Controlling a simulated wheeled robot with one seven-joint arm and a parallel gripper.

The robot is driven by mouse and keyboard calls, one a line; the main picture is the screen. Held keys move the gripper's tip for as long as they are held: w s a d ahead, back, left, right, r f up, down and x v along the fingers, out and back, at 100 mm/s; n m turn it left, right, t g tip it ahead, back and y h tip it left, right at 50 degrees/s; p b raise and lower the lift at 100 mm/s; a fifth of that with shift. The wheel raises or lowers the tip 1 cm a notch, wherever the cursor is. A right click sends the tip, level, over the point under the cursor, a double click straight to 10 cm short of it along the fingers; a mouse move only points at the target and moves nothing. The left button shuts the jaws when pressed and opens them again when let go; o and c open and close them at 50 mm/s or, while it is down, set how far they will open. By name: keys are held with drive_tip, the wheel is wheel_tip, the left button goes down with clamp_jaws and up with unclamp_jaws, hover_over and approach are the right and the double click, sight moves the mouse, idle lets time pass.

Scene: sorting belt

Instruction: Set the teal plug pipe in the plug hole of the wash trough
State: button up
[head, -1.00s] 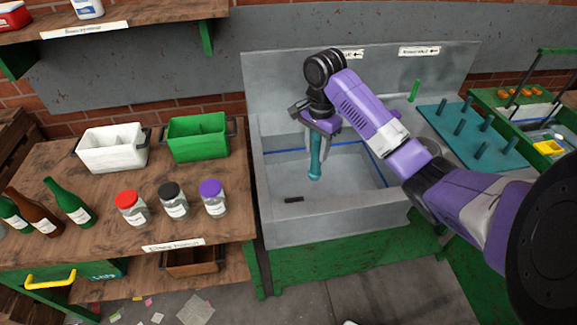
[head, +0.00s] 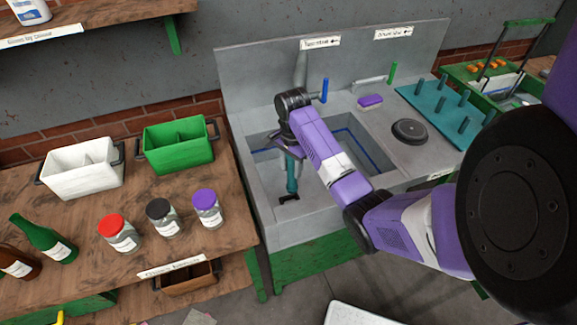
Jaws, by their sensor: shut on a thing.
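The teal plug pipe (head: 292,173) hangs upright from my gripper (head: 290,153), which is shut on its upper part. The pipe is inside the grey wash trough (head: 325,213), in the left half of the basin. Its lower end is at or just above a dark mark (head: 289,199) on the trough floor, which looks like the plug hole. I cannot tell whether the pipe has entered it. My arm comes in from the right and covers part of the basin.
A blue tap lever (head: 324,90), a green one (head: 392,72), a purple sponge (head: 370,101) and a black disc (head: 409,131) are at the trough's back and right. A teal peg rack (head: 440,112) stands further right. Bins and jars fill the left bench.

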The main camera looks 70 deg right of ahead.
sight(291, 186)
drive_tip(key=shift+f+b, duration=2.35)
drive_tip(key=shift+b, duration=0.15)
drive_tip(key=shift+a+p, duration=0.1)
drive_tip(key=shift+p, duration=0.45)
drive_tip(key=shift+f, duration=0.2)
drive_tip(key=shift+f+b, duration=0.35)
drive_tip(key=shift+f, duration=0.55)
drive_tip(key=shift+f, duration=1.4)
drive_tip(key=o, duration=1.2)
